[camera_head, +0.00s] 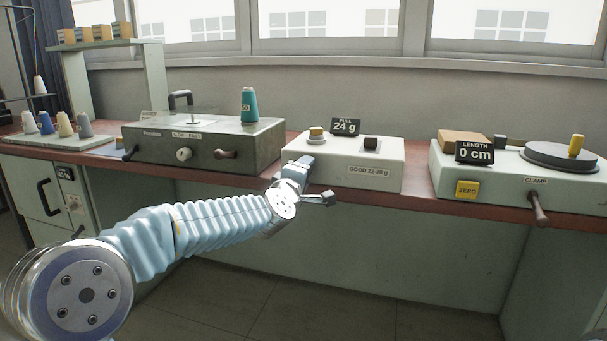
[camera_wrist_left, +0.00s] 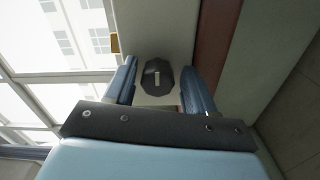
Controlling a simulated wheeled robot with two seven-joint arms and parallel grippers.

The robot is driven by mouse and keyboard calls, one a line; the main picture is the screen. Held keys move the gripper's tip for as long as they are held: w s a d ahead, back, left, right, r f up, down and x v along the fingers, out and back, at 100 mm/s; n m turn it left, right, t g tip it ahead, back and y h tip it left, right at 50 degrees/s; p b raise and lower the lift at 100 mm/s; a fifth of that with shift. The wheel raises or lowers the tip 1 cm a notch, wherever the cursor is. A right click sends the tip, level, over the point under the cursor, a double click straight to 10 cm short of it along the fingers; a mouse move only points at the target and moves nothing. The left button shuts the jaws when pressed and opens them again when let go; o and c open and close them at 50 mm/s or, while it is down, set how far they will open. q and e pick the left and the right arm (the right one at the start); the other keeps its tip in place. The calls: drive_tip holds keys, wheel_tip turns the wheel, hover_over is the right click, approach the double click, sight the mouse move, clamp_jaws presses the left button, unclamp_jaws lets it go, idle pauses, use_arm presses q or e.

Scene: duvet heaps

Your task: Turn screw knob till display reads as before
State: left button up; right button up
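The white tester box (camera_head: 375,155) stands mid-bench with a small black display (camera_head: 344,127) reading "PULL 24 g" and a label "GOOD 22-26 g". In the left wrist view a dark faceted knob (camera_wrist_left: 151,88) with a pale mark faces the camera. My left gripper (camera_head: 303,161) is at the left front of the white box and hides that part of it in the head view. In the wrist view its two blue fingers (camera_wrist_left: 159,68) stand on either side of the knob, with narrow gaps seeming to show. My right gripper is not in view.
A dark green box (camera_head: 255,148) with levers and a teal thread cone (camera_head: 249,104) stands to the left. To the right is a clamp unit (camera_head: 480,190) with a "LENGTH 0 cm" display (camera_head: 474,151), yellow ZERO button and turntable. The bench's front edge (camera_head: 415,201) runs below.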

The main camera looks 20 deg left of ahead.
use_arm(q)
drive_tip(key=shift+o, duration=0.2)
drive_tip(key=shift+s, duration=0.1)
drive_tip(key=s+b, duration=0.1)
drive_tip(key=s, duration=1.2)
drive_tip(key=shift+s+a, duration=0.25)
drive_tip(key=shift+s, duration=0.05)
